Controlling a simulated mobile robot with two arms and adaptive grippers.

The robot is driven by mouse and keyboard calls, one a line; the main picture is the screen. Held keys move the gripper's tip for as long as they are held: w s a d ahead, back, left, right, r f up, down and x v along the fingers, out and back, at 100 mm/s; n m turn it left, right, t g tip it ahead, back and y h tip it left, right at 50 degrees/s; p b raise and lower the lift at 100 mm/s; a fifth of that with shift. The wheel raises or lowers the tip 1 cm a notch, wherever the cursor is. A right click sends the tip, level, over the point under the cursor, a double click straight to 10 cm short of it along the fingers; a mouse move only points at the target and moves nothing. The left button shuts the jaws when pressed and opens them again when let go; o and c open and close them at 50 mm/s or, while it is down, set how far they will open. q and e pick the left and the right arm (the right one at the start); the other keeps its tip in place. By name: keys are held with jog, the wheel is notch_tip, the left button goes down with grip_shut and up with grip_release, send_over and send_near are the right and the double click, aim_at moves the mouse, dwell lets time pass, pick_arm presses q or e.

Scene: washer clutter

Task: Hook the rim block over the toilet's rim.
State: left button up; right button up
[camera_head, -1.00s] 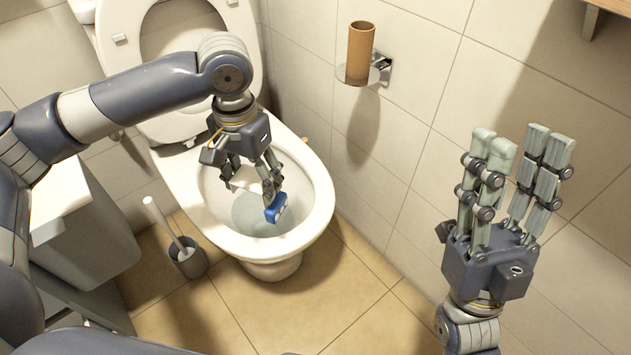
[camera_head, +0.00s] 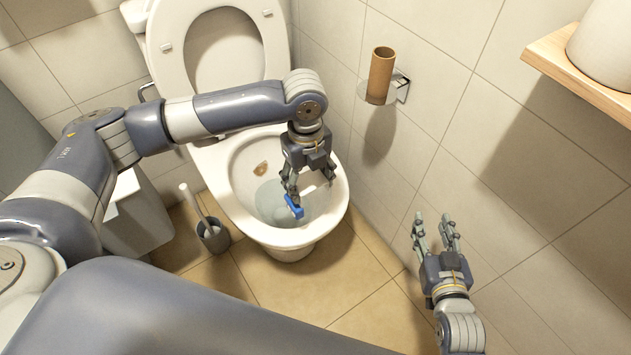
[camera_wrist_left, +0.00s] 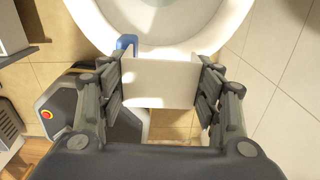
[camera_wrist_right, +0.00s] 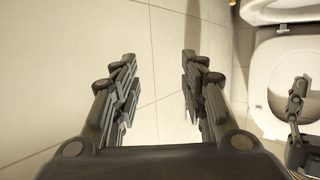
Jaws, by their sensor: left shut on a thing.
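The rim block has a white body (camera_wrist_left: 160,82) and a blue hook (camera_wrist_left: 126,44). My left gripper (camera_wrist_left: 160,88) is shut on the white body, one finger on each side. In the head view the left gripper (camera_head: 306,188) is over the front part of the toilet bowl, with the blue hook (camera_head: 294,207) at its tips. The toilet (camera_head: 337,204) has its lid up. In the left wrist view the hook overlaps the rim (camera_wrist_left: 160,46); I cannot tell whether they touch. My right gripper (camera_head: 433,222) is open and empty, right of the toilet; its fingers (camera_wrist_right: 160,85) stand apart.
A toilet brush in a dark holder (camera_head: 214,236) stands on the floor left of the toilet. A cardboard roll (camera_head: 381,76) sits on a wall holder at right. A wooden shelf (camera_head: 570,72) juts out at upper right. A brown stain (camera_head: 261,169) shows in the bowl.

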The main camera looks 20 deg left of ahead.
pick_arm(q)
jog(key=m+p, duration=0.1)
jog(key=m, duration=0.1)
jog(key=m+p, duration=0.1)
jog(key=m, duration=0.2)
jog(key=d+m+p, duration=0.1)
jog(key=m, duration=0.2)
jog(key=shift+s+p, duration=0.3)
jog(key=shift+p, duration=0.05)
jog(key=m+p, duration=0.1)
jog(key=m, duration=0.2)
jog(key=m+p, duration=0.1)
jog(key=m, duration=0.2)
jog(key=s+d+f+m+p, duration=0.1)
jog(key=m, duration=0.2)
jog(key=shift+s+p, duration=0.1)
jog(key=shift+p, duration=0.3)
pick_arm(e)
jog(key=s+d+f+g+h, duration=0.1)
jog(key=s+d+f+g, duration=0.2)
jog(key=s+f+g, duration=0.3)
jog(key=s+d+f+g+h, duration=0.2)
jog(key=s+d+f+g, duration=0.2)
jog(key=s+f, duration=0.7)
jog(key=s+g, duration=0.2)
jog(key=s, duration=0.1)
jog(key=shift+s+m, duration=0.25)
jog(key=shift+m, duration=0.05)
